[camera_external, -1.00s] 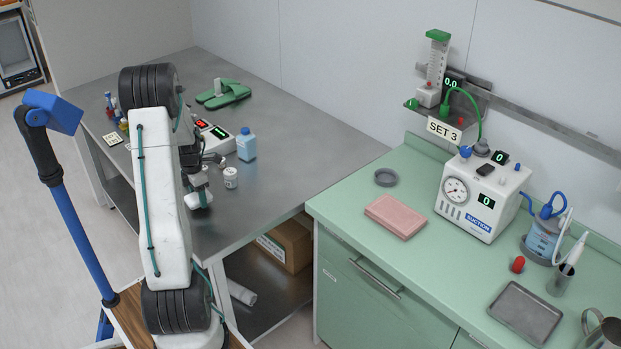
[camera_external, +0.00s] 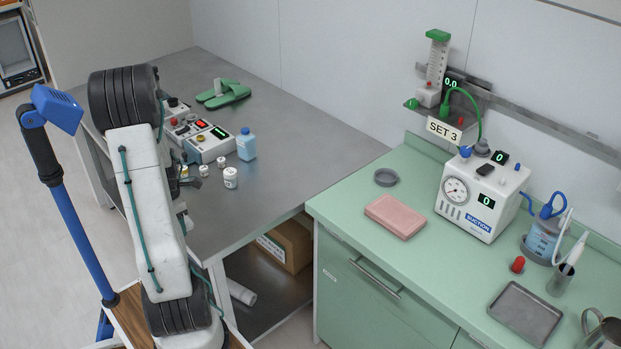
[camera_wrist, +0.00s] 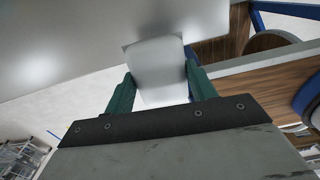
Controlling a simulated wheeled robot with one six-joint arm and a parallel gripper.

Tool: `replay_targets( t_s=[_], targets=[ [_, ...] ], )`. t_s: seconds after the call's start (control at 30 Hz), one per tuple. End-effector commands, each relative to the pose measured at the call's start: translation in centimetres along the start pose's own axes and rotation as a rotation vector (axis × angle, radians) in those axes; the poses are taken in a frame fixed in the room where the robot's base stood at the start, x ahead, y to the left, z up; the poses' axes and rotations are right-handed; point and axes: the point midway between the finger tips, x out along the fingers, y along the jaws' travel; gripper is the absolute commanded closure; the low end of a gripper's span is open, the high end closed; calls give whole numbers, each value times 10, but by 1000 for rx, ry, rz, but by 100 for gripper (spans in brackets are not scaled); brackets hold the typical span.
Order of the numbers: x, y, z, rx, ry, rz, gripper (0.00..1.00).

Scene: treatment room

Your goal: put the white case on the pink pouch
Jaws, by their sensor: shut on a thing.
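The pink pouch (camera_external: 396,216) lies flat on the green counter, left of the suction unit. In the wrist view, the white case (camera_wrist: 158,88) sits between the two green fingers of my gripper (camera_wrist: 158,70), which is shut on it. In the external view my arm hides the gripper and most of the case, on the near left side of the steel table. The pouch is well to the right of my gripper, across the gap between table and counter.
The steel table (camera_external: 290,150) holds a blue bottle (camera_external: 246,145), white jars (camera_external: 230,178), a control box (camera_external: 210,143) and green sandals (camera_external: 224,94). On the green counter (camera_external: 350,207) stand a grey dish (camera_external: 386,177), the suction unit (camera_external: 482,195), a red object (camera_external: 518,265) and a metal tray (camera_external: 525,312).

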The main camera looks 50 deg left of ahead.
Motion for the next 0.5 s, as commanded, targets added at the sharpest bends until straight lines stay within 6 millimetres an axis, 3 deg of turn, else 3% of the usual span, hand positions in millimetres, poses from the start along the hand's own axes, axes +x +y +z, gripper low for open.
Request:
replay_targets(
  t_s=[0.13,0.23,0.5],
  targets=[
    [0,-5,10,31,0,-1,66],
    [1,-15,31,92,1,-3,66],
    [-5,-58,127,363,-8,12,66]
  ],
)
